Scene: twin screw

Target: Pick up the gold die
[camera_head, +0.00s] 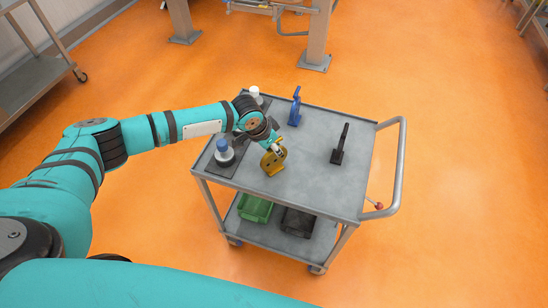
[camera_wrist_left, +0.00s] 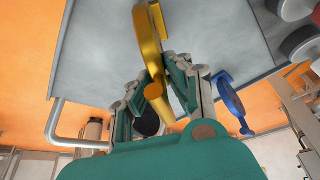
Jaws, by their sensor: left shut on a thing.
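The gold die (camera_head: 273,161) is at the left-middle of the grey cart's top (camera_head: 312,178) in the head view. My left gripper (camera_head: 277,147) reaches down to it from the left. In the left wrist view the gold die (camera_wrist_left: 150,45) runs between the two fingers of my left gripper (camera_wrist_left: 155,75), which is shut on it. I cannot tell whether the die touches the cart top or is slightly above it. My right gripper does not show in either view.
A blue tool (camera_head: 295,108) stands at the cart's back edge and a black tool (camera_head: 340,146) stands to the right. Green (camera_head: 255,208) and black (camera_head: 298,221) bins sit on the lower shelf.

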